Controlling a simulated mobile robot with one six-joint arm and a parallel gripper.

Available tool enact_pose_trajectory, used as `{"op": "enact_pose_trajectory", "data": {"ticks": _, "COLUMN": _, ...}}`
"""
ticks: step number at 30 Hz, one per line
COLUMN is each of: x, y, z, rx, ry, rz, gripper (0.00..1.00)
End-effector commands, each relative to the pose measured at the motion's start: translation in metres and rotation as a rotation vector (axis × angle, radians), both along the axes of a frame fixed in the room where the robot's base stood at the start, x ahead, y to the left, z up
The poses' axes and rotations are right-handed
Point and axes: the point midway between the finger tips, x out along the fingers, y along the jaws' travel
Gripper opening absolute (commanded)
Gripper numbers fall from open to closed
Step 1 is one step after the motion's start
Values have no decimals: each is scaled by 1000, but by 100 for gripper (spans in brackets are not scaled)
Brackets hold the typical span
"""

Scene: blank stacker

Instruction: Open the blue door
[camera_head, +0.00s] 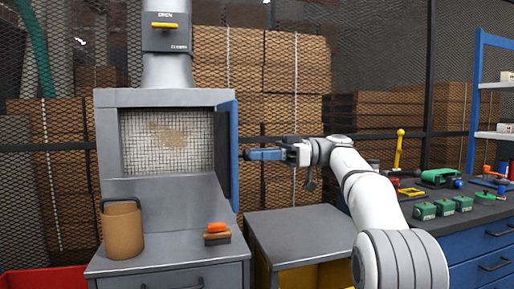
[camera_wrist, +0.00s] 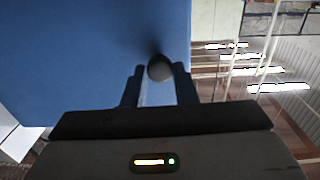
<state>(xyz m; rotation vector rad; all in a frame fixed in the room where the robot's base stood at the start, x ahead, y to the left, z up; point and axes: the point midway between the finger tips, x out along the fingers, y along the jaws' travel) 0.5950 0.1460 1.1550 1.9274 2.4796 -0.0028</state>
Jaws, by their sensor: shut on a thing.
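The blue door (camera_head: 234,150) stands swung out at the right side of the grey cabinet, seen nearly edge-on in the head view. The cabinet opening with its mesh back is exposed. In the wrist view the blue door (camera_wrist: 80,60) fills the upper left as a flat panel. A round dark knob (camera_wrist: 159,68) sits near its right edge. My gripper (camera_wrist: 159,90) has its two fingers on either side of the knob, shut on it. In the head view my gripper (camera_head: 250,155) reaches the door from the right; the knob is hidden there.
The grey cabinet (camera_head: 150,97) has a brown bucket (camera_head: 122,232) and an orange-topped brush-like item (camera_head: 217,232) on its lower ledge. A low grey table (camera_head: 300,235) stands below my arm. A workbench with several green blocks (camera_head: 444,207) is at the right.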

Motion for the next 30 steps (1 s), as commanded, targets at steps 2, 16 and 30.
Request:
{"op": "enact_pose_trajectory", "data": {"ticks": 2, "x": 0, "y": 4, "z": 2, "rx": 5, "ry": -1, "rz": 6, "gripper": 0}}
{"op": "enact_pose_trajectory", "data": {"ticks": 16, "x": -2, "y": 10, "z": 2, "rx": 6, "ry": -2, "rz": 19, "gripper": 36}}
{"op": "enact_pose_trajectory", "data": {"ticks": 30, "x": -1, "y": 6, "z": 2, "rx": 3, "ry": -1, "rz": 21, "gripper": 49}}
